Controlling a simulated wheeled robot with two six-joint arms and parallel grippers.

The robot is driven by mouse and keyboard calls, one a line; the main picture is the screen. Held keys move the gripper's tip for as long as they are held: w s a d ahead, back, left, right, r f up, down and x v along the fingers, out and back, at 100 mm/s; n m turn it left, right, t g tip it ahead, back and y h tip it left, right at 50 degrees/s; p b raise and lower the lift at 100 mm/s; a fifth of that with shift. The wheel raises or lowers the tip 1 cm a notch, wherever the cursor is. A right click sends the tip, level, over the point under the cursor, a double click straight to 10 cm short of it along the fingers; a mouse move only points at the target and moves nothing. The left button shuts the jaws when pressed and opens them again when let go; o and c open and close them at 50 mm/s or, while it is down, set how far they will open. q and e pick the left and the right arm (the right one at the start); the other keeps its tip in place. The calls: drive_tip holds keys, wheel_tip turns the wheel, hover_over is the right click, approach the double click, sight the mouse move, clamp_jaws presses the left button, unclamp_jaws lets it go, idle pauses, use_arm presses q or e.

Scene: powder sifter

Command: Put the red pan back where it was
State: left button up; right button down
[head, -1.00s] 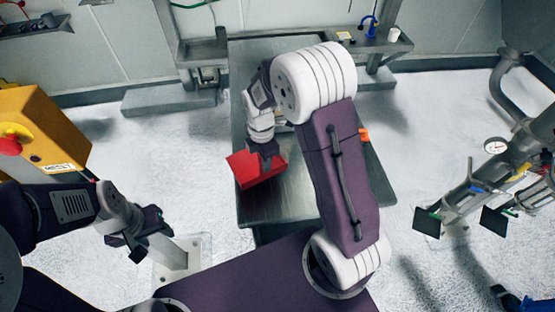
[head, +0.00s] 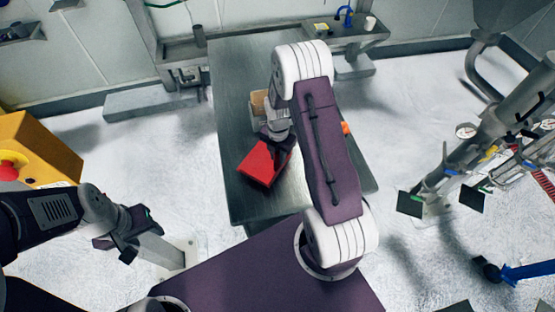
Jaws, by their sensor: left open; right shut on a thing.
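The red pan (head: 260,165) is over the near left part of the metal table (head: 236,205), tilted in the picture. My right gripper (head: 275,146) is shut on the red pan at its far right side. I cannot tell whether the pan touches the table top. My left gripper (head: 133,240) is open and empty, low at the left, away from the table.
A tan box (head: 259,103) sits on the table behind my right wrist. A small orange item (head: 346,128) is at the table's right side. A yellow box with a red button (head: 38,150) stands at the left. Metal piping (head: 500,125) stands at the right.

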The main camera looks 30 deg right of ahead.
wheel_tip(320, 180, down, 4)
drive_tip(key=shift+a+r+p, duration=0.15)
drive_tip(key=shift+r+p, duration=0.05)
drive_tip(key=shift+p, duration=0.55)
drive_tip(key=shift+f, duration=0.35)
drive_tip(key=c, duration=1.2)
unclamp_jaws()
drive_tip(key=shift+c, duration=0.2)
